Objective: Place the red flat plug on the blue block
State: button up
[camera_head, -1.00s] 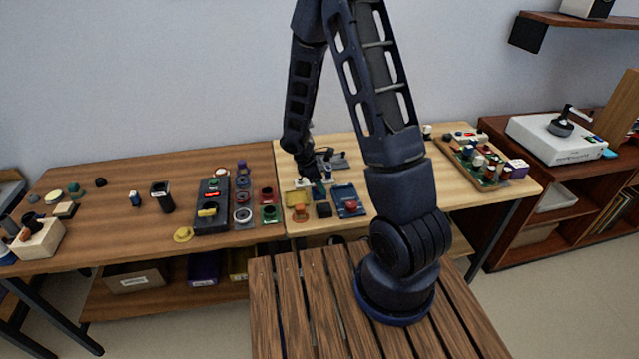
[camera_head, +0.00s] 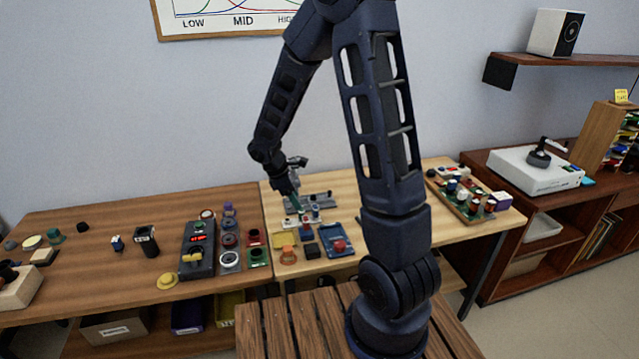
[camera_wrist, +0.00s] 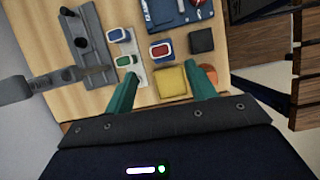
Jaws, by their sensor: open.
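The red flat plug (camera_wrist: 161,49) has a pale rim. In the wrist view it appears to rest on the blue block (camera_wrist: 153,57), of which only a dark blue edge shows around and below it. In the head view the plug (camera_head: 306,228) is a small red patch. My gripper (camera_wrist: 168,73) is open, its teal fingers apart and empty. The plug lies ahead of the gap between the fingertips. In the head view my gripper (camera_head: 299,209) is just above and behind the blocks.
A yellow block (camera_wrist: 172,82) and a black block (camera_wrist: 201,40) stand close by. A blue tray (camera_head: 325,233) with a red knob is to the right. A grey fixture (camera_wrist: 85,40) stands beside the strip. An orange jar (camera_head: 288,256) is near the front edge.

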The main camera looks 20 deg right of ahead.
jog(key=s+d+r+m+t+y, duration=0.2)
jog(key=s+d+r+m, duration=0.5)
jog(key=s+r, duration=0.3)
jog(key=s+d+r+m+t+y, duration=0.2)
jog(key=s+d+r+m, duration=0.4)
jog(key=s+r+m, duration=0.4)
notch_tip(320, 180, up, 5)
jog(key=shift+s+d+r+m+t, duration=0.15)
jog(key=shift+s+d+m+t, duration=0.15)
jog(key=shift+d, duration=0.1)
dwell(0.4)
